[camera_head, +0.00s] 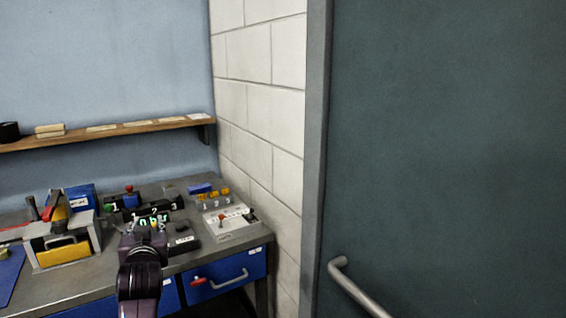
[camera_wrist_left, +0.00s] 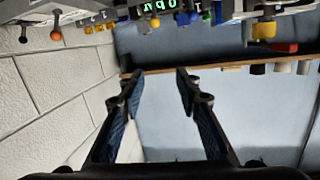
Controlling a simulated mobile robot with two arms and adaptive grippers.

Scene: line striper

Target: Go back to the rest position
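My left gripper (camera_head: 145,236) is in front of the grey workbench (camera_head: 180,262), seen from behind with the dark arm coming up from the bottom of the head view. In the left wrist view, which is upside down, the two fingers of my left gripper (camera_wrist_left: 160,78) are spread apart with nothing between them. Behind them are a blue wall and a white block wall. My right gripper is in neither view.
The bench carries a grey-and-yellow device (camera_head: 62,252), a control panel (camera_head: 232,222) with levers, and a green numeric display. A blue drawer (camera_head: 230,272) has a grey handle. A wooden shelf (camera_head: 110,132) hangs above. A dark green door (camera_head: 450,150) with a handle (camera_head: 355,288) stands right.

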